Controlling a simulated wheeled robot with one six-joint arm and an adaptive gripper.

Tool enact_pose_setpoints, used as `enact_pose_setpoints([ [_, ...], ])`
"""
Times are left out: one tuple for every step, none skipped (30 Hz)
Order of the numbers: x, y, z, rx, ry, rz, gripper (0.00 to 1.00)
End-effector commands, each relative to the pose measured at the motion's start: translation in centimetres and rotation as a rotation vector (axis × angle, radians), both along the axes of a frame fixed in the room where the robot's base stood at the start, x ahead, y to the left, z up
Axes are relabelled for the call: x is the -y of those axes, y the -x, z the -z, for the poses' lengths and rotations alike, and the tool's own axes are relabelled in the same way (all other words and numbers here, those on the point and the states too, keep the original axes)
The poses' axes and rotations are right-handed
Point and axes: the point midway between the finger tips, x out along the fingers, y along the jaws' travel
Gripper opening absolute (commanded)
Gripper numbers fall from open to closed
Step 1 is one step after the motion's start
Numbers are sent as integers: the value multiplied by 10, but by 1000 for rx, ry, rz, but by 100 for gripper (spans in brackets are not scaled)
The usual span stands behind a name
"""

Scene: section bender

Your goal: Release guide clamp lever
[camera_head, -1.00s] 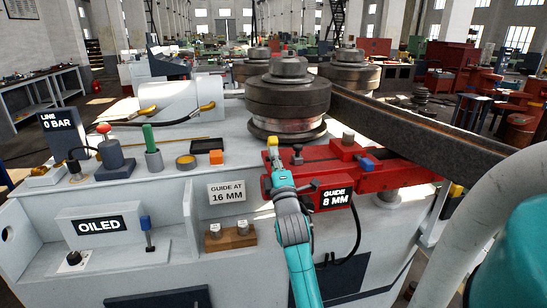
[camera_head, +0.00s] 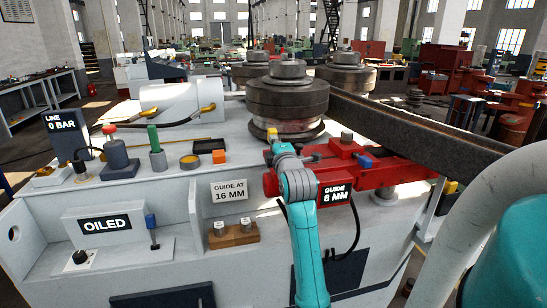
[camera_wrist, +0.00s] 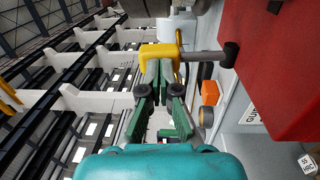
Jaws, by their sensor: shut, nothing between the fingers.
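The guide clamp lever has a yellow knob (camera_head: 272,134), seen at the left end of the red guide block (camera_head: 392,172). In the wrist view its yellow knob (camera_wrist: 159,55) sits on a grey rod running right to a dark pivot on the red block (camera_wrist: 277,70). My gripper (camera_head: 274,147) has its fingers shut and empty. In the wrist view the green fingertips (camera_wrist: 158,68) are right at the knob, seemingly touching it from outside. A sign on the red block reads "GUIDE 8 MM" (camera_head: 335,194).
A sign reads "GUIDE AT 16 MM" (camera_head: 230,190). A blue-handled part (camera_head: 364,160) sits on the guide. Large rollers (camera_head: 288,98) and a dark steel beam (camera_head: 425,120) stand behind. An orange block (camera_head: 219,156) and a green-handled tool (camera_head: 155,140) are left.

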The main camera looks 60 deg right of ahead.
Motion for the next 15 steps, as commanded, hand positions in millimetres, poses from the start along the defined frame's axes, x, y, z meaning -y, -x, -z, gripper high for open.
enact_pose_setpoints([
  [4,-2,-5,-24,-28,0,0],
  [6,-4,-7,-40,-47,0,0],
  [9,-5,-8,-62,-73,0,0],
  [10,-7,-9,-79,-93,0,0],
  [12,-8,-10,-95,-112,0,0],
  [14,-10,-11,-118,-138,0,0],
  [16,-11,-12,-133,-156,0,0],
  [17,-13,-12,-149,-175,0,0],
  [19,-14,-13,-169,-198,0,0],
  [21,-16,-13,-184,-215,0,0],
  [22,-17,-13,-198,-232,0,0],
  [24,-18,-14,-216,-253,0,0],
  [25,-20,-14,-229,-268,0,0],
  [27,-21,-14,-242,-284,0,0],
  [28,-22,-12,-246,-288,0,0],
])
